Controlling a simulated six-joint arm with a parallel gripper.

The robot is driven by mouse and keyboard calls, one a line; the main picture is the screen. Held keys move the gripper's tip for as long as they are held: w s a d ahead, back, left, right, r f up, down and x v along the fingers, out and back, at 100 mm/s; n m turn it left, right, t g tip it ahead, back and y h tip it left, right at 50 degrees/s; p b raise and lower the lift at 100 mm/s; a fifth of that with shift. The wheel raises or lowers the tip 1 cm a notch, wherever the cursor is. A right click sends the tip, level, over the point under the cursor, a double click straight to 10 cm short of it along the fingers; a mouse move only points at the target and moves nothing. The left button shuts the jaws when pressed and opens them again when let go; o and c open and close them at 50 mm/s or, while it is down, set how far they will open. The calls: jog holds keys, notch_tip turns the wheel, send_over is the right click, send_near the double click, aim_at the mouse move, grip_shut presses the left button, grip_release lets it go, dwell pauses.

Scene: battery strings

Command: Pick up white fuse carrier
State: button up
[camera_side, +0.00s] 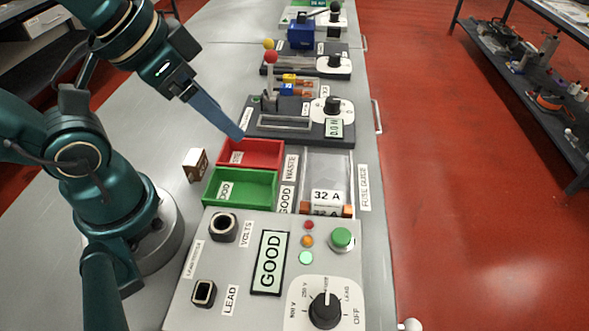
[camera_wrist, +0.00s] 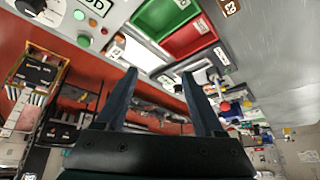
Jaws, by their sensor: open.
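White blocks marked "32 A" (camera_side: 328,197) with brown ends sit at the near end of a pale tray beside the FUSE GUIDE label; I cannot tell which thing is the fuse carrier. A small white and brown block (camera_side: 196,160) stands alone on the bench left of the bins; a brown marked block (camera_wrist: 230,7) shows at the top of the wrist view. My gripper (camera_side: 238,136) is above the far edge of the red bin (camera_side: 278,147), pointing down and right. In the wrist view my gripper (camera_wrist: 159,75) is open, with nothing between its fingers.
A green bin (camera_side: 207,187) sits in front of the red bin. The tester panel (camera_side: 215,280) reads GOOD and has a dial and buttons. A dark switch unit (camera_side: 262,128) with a red-knobbed lever stands behind the bins.

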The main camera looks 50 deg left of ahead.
jog(key=w+d+r+m, duration=0.1)
jog(key=w+r+m, duration=0.1)
jog(key=w+m, duration=0.15)
jog(key=m+g, duration=0.5)
jog(key=g, duration=0.1)
send_over(327, 196)
notch_tip(327, 196, down, 10)
jog(key=shift+w+f, duration=0.1)
jog(key=shift+f, duration=2.75)
grip_shut()
